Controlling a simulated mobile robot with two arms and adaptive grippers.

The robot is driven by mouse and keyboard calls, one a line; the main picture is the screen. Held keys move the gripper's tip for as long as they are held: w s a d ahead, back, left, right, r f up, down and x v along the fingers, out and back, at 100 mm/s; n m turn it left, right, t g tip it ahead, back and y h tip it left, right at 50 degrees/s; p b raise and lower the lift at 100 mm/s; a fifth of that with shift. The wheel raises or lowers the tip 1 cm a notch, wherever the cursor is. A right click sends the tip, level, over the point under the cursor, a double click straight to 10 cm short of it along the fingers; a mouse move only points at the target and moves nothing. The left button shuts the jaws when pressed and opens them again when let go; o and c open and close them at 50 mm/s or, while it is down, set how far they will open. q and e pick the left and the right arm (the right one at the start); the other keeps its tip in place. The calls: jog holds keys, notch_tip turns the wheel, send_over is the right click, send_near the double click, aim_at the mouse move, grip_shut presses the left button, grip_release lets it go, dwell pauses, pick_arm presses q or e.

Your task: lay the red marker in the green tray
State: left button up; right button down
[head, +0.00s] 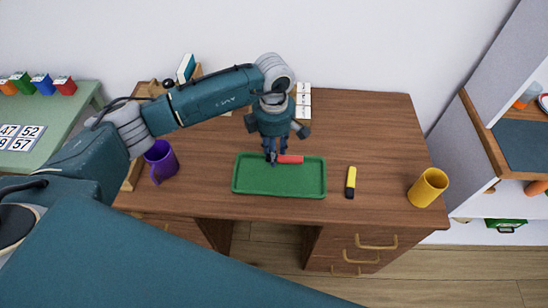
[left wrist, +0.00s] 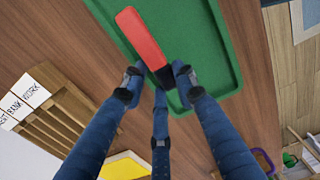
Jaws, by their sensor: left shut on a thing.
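The red marker (head: 290,159) is over the back part of the green tray (head: 240,185), lying roughly level. The left wrist view shows its red body (left wrist: 140,38) and a dark end (left wrist: 165,76) against the tray floor (left wrist: 200,40). My left gripper (head: 273,158) comes down from above at the tray's back edge. Its fingers (left wrist: 160,85) are shut on the marker's dark end. I cannot tell whether the marker touches the tray floor. The tray holds nothing else that I can see. My right gripper is not in view.
The tray sits on a brown wooden desk (head: 385,130). A yellow marker (head: 350,182) lies right of it, and a yellow mug (head: 428,187) stands near the right edge. A purple mug (head: 161,161) stands at the left. A labelled wooden rack (left wrist: 60,110) shows in the left wrist view.

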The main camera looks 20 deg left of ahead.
pick_arm(q)
notch_tip(320, 180, down, 4)
jog(key=shift+f+p, duration=0.1)
jog(key=shift+p, duration=0.2)
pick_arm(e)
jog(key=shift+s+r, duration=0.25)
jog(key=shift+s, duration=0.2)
pick_arm(q)
jog(key=shift+f+b, duration=0.15)
jog(key=shift+b, duration=0.15)
jog(key=o, duration=0.6)
jog(key=shift+c, duration=0.2)
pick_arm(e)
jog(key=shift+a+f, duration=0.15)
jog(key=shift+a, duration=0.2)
